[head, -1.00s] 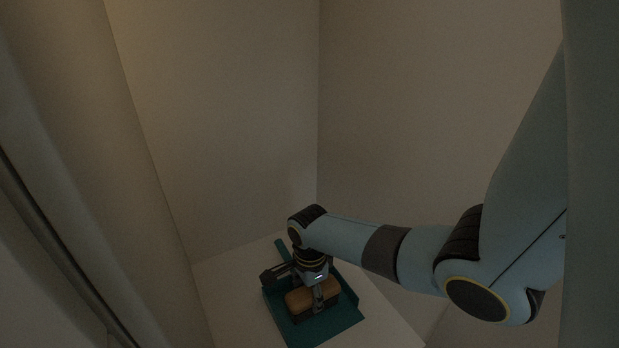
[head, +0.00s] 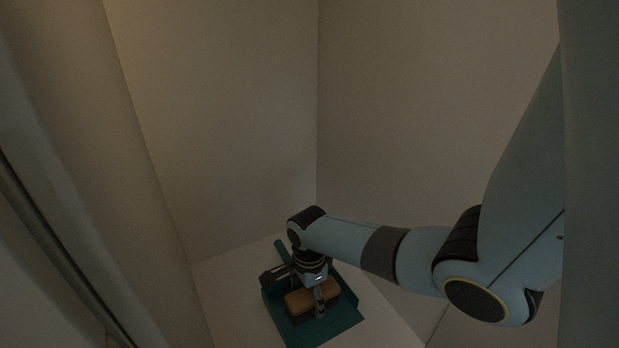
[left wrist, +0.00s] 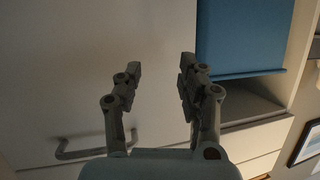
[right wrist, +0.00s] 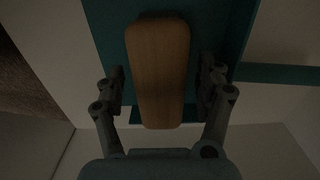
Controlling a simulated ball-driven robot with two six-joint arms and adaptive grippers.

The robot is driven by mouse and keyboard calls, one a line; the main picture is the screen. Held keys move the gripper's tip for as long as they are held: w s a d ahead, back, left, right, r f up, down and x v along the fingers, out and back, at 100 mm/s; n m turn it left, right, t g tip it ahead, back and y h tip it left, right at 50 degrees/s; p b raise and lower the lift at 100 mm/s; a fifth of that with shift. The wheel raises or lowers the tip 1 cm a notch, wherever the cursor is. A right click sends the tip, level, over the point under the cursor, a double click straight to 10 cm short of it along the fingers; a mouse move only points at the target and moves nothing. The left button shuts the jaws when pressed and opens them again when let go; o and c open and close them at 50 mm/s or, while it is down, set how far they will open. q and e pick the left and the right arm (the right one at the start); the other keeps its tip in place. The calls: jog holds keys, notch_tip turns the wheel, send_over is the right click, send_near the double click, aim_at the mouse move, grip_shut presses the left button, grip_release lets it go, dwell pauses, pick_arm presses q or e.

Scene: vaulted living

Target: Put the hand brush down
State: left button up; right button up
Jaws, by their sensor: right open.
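The hand brush (head: 312,297) has a tan wooden top and lies in a teal dustpan (head: 341,327) in the head view. In the right wrist view the brush (right wrist: 158,70) sits between the fingers of my right gripper (right wrist: 162,92), with a gap on each side. The right gripper (head: 300,290) is open around the brush, reaching down from above. My left gripper (left wrist: 157,85) is open and empty in the left wrist view, facing a pale cabinet front; it is not in the head view.
The dustpan stands on a pale surface (head: 225,290) in a corner between plain walls. Its handle (head: 281,248) points to the back wall. In the left wrist view there are a drawer handle (left wrist: 85,146), a blue panel (left wrist: 238,38) and an open shelf (left wrist: 250,103).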

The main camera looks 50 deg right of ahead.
jog(key=shift+r, duration=0.5)
notch_tip(320, 180, up, 3)
jog(key=shift+w+f+p, duration=0.1)
jog(key=shift+f+p, duration=0.05)
jog(key=shift+p, duration=1.1)
notch_tip(320, 180, up, 3)
jog(key=shift+r+p, duration=0.2)
jog(key=shift+p, duration=1)
notch_tip(320, 180, up, 4)
jog(key=shift+f+p, duration=0.2)
jog(key=shift+p, duration=1)
pick_arm(q)
jog(key=s+a+r+g+y+p, duration=0.1)
jog(key=s+r+g, duration=0.3)
jog(key=g, duration=0.7)
jog(key=shift+s+a+r+n, duration=0.15)
jog(key=shift+s+n, duration=0.15)
jog(key=shift+s, duration=0.3)
pick_arm(e)
jog(key=shift+r, duration=0.8)
pick_arm(q)
jog(key=shift+a, duration=0.1)
pick_arm(e)
jog(key=shift+a+f, duration=0.1)
